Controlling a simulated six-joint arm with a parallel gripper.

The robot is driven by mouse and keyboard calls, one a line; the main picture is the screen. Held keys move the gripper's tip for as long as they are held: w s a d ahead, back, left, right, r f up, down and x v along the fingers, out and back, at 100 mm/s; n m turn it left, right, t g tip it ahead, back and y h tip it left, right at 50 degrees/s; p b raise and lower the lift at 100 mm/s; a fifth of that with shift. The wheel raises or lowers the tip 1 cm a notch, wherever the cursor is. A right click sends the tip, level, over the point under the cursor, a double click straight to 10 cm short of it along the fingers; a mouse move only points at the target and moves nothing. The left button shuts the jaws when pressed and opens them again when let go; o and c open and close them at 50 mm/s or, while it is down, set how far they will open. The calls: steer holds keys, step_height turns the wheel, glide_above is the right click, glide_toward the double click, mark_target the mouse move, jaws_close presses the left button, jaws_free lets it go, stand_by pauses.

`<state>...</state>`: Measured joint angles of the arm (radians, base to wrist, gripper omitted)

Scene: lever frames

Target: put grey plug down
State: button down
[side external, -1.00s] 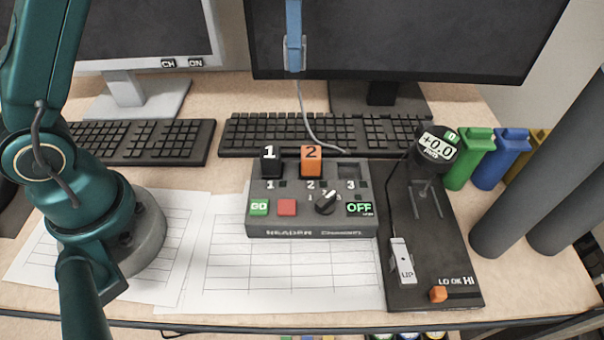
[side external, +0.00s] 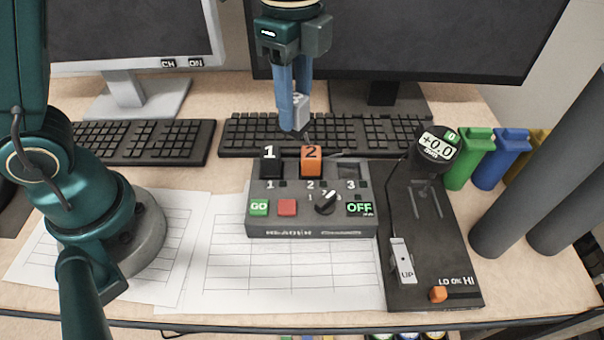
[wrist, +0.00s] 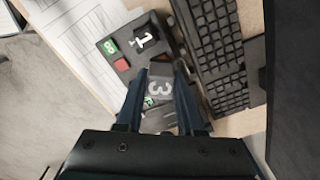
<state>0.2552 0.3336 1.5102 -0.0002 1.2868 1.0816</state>
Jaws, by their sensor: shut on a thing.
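My gripper (side external: 296,112) is shut on the grey plug (side external: 301,112), which hangs between its blue fingers behind the header box. In the wrist view the grey plug (wrist: 160,85), marked 3, sits between my gripper's fingertips (wrist: 162,75). The header box (side external: 312,230) has a black plug 1 (side external: 270,163) and an orange plug 2 (side external: 311,162) standing in its back row. Slot 3 (side external: 349,171) beside them is empty. The plug's cable shows partly behind the orange plug.
Keyboards (side external: 140,142) lie behind, and two monitors (side external: 395,40) stand at the back. A black panel (side external: 440,220) with a lever (side external: 402,260) and a round gauge (side external: 436,148) stands right of the box. Paper sheets (side external: 220,270) cover the table in front.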

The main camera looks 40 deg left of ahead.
steer(key=s+d+f+m, duration=0.1)
steer(key=s+d+f, duration=0.1)
steer(key=s+d, duration=0.1)
steer(key=s+d+f, duration=0.3)
steer(key=s+d, duration=0.1)
steer(key=d, duration=0.2)
steer(key=s+d+f+m, duration=0.1)
steer(key=s+d+f, duration=0.1)
steer(key=s+d, duration=0.1)
steer(key=shift+s+d+f+m, duration=0.15)
steer(key=shift+s+d+f, duration=0.05)
steer(key=shift+d, duration=0.2)
steer(key=shift+s+d+f+m, duration=0.15)
steer(key=shift+s+d+f, duration=0.05)
steer(key=shift+d, duration=0.15)
steer(key=shift+f, duration=1.95)
steer(key=shift+f, duration=0.1)
steer(key=c, duration=0.5)
jaws_free()
